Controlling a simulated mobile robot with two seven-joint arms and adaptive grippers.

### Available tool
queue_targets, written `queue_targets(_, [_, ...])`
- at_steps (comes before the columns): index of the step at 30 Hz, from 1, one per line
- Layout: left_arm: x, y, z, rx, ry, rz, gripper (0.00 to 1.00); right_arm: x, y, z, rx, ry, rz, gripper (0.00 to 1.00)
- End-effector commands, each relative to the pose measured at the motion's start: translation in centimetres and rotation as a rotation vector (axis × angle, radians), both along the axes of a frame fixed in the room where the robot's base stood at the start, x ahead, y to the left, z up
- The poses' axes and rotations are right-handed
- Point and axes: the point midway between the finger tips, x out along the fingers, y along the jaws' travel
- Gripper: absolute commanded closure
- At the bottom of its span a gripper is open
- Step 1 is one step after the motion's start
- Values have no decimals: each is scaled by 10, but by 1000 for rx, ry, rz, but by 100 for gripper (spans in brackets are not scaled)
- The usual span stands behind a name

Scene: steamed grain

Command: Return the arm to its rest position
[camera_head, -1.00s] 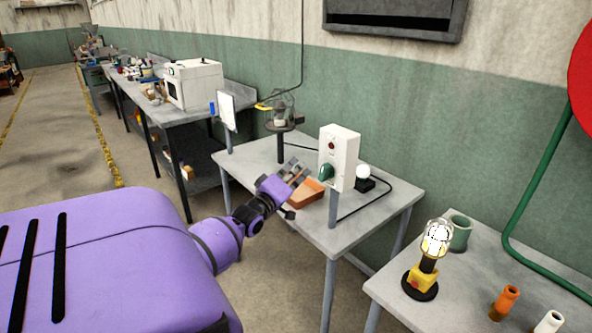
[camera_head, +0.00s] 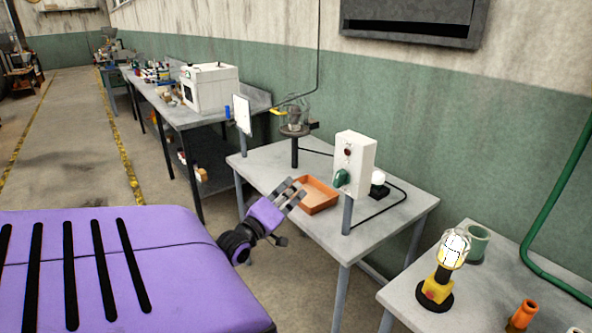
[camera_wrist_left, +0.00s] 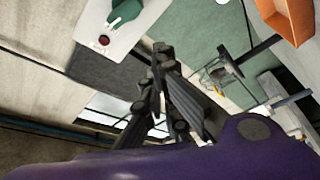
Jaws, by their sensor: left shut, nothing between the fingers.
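My left gripper (camera_head: 297,193) is purple and black in the head view. It is shut and empty, at the front left edge of the middle table (camera_head: 268,169), beside an orange tray (camera_head: 318,197). In the left wrist view the dark fingers (camera_wrist_left: 160,62) are together with nothing between them. The tray also shows there (camera_wrist_left: 285,20) at the top right. My right gripper is in neither view.
A white control box (camera_head: 355,163) with a green knob stands on a post on the middle table. A glass vessel stand (camera_head: 295,130) is at its back. A caged lamp (camera_head: 450,250) stands on the right table. Open floor (camera_head: 70,150) lies to the left.

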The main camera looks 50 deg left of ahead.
Motion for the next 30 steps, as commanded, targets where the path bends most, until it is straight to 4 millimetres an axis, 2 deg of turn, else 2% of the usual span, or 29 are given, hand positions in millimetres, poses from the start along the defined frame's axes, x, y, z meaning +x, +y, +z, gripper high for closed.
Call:
queue_targets(11, [0, 0, 0, 11, 5, 2, 100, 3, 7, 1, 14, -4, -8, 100])
queue_targets(14, [2, 0, -7, 94, 59, 17, 100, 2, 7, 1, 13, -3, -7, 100])
queue_targets(15, [5, -6, -13, 170, 110, 19, 100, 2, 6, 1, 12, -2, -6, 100])
queue_targets(17, [9, -28, -39, 307, 220, 2, 100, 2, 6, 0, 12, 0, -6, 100])
queue_targets(20, [-4, -71, -99, 492, 405, -46, 100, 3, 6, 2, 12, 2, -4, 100])
queue_targets(21, [-13, -90, -122, 556, 472, -72, 100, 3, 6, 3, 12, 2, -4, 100])
queue_targets(24, [-42, -136, -176, 694, 617, -144, 100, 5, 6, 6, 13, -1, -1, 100])
queue_targets(26, [-63, -165, -206, 765, 693, -195, 100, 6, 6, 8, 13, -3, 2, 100])
queue_targets(30, [-120, -237, -263, 899, 843, -323, 100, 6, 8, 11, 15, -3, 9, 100])
